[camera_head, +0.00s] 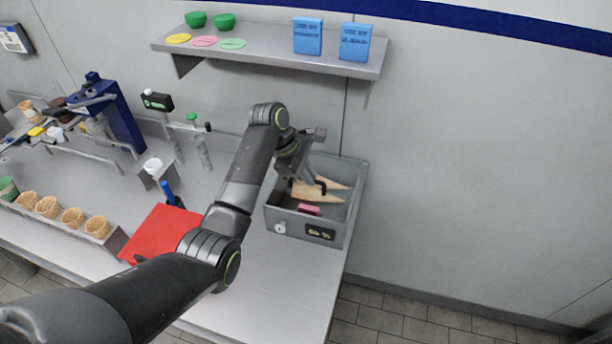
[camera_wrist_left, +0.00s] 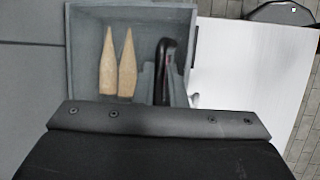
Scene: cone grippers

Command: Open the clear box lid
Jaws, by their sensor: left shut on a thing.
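A grey open-looking box (camera_head: 343,235) stands at the right end of the counter, and its wall also shows in the wrist view (camera_wrist_left: 85,60). Two tan pointed cones and a small pink block (camera_head: 308,209) lie inside it. My left gripper (camera_head: 308,186) reaches over the box. In the wrist view its fingers (camera_wrist_left: 163,78) are shut on a dark curved handle (camera_wrist_left: 167,50), to the right of the cones (camera_wrist_left: 126,65). I cannot make out the clear lid's panel or edges, so its angle cannot be told. My right gripper is not in view.
A red board (camera_head: 160,230) lies left of the box, partly behind my left arm. A rack of cones (camera_head: 72,218) stands at the front left. A shelf (camera_head: 270,45) with blue boxes hangs above. The counter's right edge is close to the box.

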